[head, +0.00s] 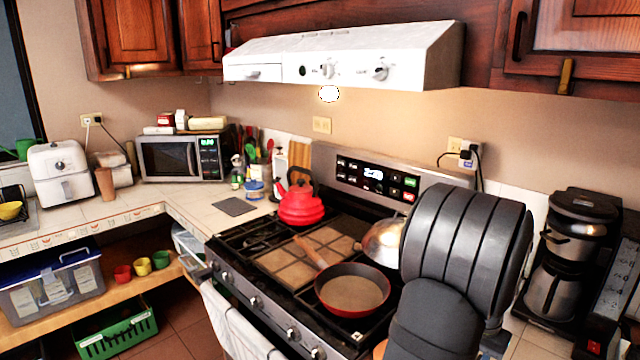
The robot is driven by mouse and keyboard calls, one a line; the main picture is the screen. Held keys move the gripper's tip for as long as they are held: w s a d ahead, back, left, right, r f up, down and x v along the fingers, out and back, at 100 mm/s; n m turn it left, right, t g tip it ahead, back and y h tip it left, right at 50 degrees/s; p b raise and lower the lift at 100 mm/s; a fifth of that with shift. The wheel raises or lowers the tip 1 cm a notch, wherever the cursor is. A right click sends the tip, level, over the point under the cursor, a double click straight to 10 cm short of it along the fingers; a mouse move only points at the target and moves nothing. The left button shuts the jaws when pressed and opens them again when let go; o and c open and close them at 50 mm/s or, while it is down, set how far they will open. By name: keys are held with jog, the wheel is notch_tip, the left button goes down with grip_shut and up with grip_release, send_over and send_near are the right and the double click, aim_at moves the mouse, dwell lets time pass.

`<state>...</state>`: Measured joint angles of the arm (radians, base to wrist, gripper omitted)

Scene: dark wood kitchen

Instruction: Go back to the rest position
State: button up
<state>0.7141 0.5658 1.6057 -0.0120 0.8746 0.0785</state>
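My arm (465,240) fills the right of the head view as large dark grey rounded links in front of the stove's right side. My gripper cannot be made out in this view, so its fingers and anything in them are not seen. The arm hides part of the stove's right side and the counter behind it.
The stove holds a red kettle (301,204), a pan (352,290) with a wooden handle, and a metal lid (382,243) close to my arm. A coffee maker (568,258) stands right of the arm. The range hood (345,58) hangs above. A microwave (181,157) is at left.

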notch_tip(320, 180, up, 11)
notch_tip(320, 180, down, 12)
jog(key=shift+f, duration=0.25)
notch_tip(320, 180, up, 4)
jog(key=shift+r, duration=0.2)
jog(key=s+d+r, duration=0.4)
jog(key=s+r, duration=0.3)
jog(key=s, duration=0.4)
jog(key=w+d+r+n+t, duration=0.15)
jog(key=w+d, duration=0.25)
jog(key=w, duration=0.5)
jog(key=w+d+r, duration=0.3)
jog(key=w+d, duration=0.1)
jog(key=w, duration=0.6)
jog(key=w+a+r+n, duration=0.1)
jog(key=w, duration=1.7)
jog(key=shift+a+r+t+h, duration=0.15)
jog(key=shift+a+t+h, duration=0.1)
jog(key=shift+t+h, duration=0.2)
jog(key=shift+n, duration=0.25)
